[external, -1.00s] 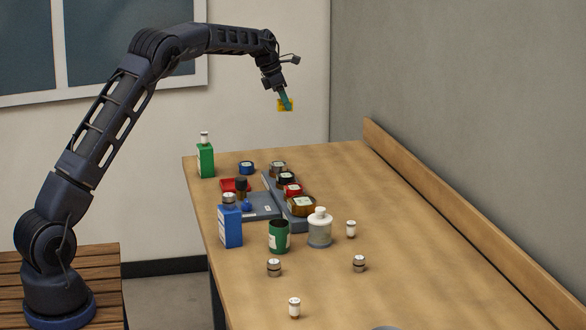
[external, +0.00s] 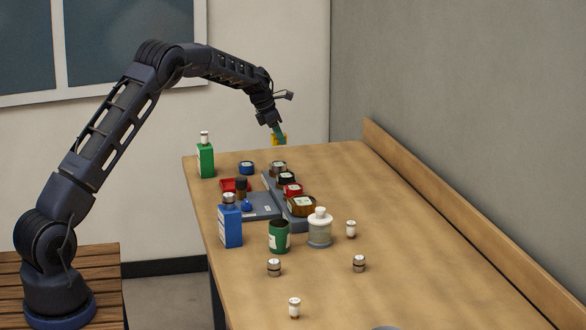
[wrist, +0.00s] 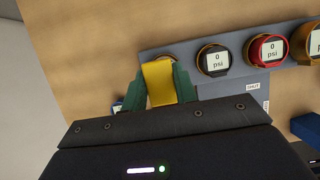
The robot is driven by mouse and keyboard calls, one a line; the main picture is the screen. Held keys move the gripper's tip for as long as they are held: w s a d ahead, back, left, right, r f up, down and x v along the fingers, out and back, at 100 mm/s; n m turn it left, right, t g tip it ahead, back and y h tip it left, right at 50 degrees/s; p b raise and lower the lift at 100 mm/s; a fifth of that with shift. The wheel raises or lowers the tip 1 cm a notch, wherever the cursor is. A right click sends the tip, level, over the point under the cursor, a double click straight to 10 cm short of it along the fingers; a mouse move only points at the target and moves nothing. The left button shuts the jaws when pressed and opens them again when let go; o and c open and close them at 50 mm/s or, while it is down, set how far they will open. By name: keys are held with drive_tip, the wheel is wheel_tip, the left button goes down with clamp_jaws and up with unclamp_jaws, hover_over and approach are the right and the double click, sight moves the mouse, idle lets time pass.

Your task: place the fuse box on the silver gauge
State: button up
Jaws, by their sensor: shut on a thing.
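My gripper (external: 279,136) is shut on the yellow fuse box (external: 284,141), which hangs above the far end of the table. In the wrist view, the fuse box (wrist: 160,84) sits between the green fingers of my gripper (wrist: 160,88). The silver gauge (external: 278,168) stands at the far end of the grey gauge stand, apart from and below the fuse box. In the wrist view the fuse box hides most of it.
A black gauge (external: 286,178), a red gauge (external: 293,190) and a brass gauge (external: 302,206) follow along the stand (external: 270,186). A blue gauge (external: 247,168) and a green bottle box (external: 205,160) are to the left. The table's right side is largely clear.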

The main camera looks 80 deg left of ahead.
sight(283, 163)
drive_tip(key=shift+f, duration=3.25)
drive_tip(key=shift+f, duration=0.15)
drive_tip(key=o, duration=1)
drive_tip(key=shift+c, duration=0.2)
drive_tip(key=v, duration=1.2)
